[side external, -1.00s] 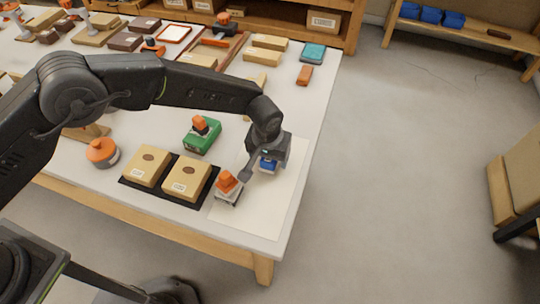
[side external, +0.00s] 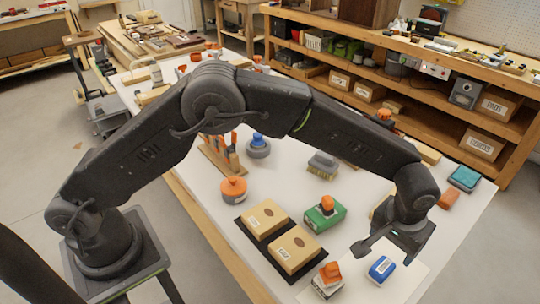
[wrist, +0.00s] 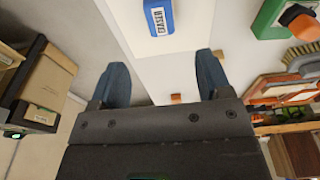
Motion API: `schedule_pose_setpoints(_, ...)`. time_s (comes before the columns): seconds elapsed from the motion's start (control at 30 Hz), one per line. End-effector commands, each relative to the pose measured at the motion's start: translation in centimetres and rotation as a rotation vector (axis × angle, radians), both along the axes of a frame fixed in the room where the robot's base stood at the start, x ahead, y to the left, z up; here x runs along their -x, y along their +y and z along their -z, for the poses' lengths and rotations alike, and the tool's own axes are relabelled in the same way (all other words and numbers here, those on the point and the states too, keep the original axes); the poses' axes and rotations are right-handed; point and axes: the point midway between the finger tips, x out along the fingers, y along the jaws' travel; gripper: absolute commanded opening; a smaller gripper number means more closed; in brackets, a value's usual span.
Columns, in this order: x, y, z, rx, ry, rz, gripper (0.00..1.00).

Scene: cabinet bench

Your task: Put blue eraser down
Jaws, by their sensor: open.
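The blue eraser (side external: 382,269), with a white label, lies on the cream sheet (side external: 402,287) at the table's front right corner. In the wrist view the eraser (wrist: 158,17) is at the top edge, partly cut off, beyond my fingertips and apart from them. My gripper (side external: 386,248) is above the sheet, close over the eraser. In the wrist view my gripper (wrist: 160,66) is open, with nothing between its two fingers.
An orange-topped block (side external: 328,279) stands left of the eraser. Two tan boxes (side external: 293,250) lie on a black mat, with a green box (side external: 325,214) behind. A teal box (side external: 465,178) and an orange-brown block (side external: 449,200) are at the right edge.

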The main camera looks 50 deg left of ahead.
Motion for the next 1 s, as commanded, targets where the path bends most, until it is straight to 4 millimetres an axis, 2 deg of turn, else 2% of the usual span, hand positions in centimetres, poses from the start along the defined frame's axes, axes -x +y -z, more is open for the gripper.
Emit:
schedule_pose_setpoints(0.07, -0.1, 0.5, -0.8, 0.003, -0.005, -0.003, 0.71)
schedule_pose_setpoints(0.17, -0.2, 2.3, -3.3, 0.014, -0.020, -0.006, 0.71)
schedule_pose_setpoints(0.33, 0.9, 8.4, -10.2, 0.036, -0.066, -0.009, 0.71)
schedule_pose_setpoints(0.47, 3.3, 13.5, -14.9, 0.047, -0.106, -0.008, 0.71)
schedule_pose_setpoints(0.6, 7.1, 18.6, -18.5, 0.053, -0.154, -0.008, 0.71)
schedule_pose_setpoints(0.7, 10.3, 21.8, -20.2, 0.051, -0.191, -0.008, 0.71)
schedule_pose_setpoints(0.87, 15.9, 26.0, -21.3, 0.042, -0.252, -0.007, 0.71)
schedule_pose_setpoints(1.0, 20.4, 28.4, -20.7, 0.024, -0.297, -0.006, 0.71)
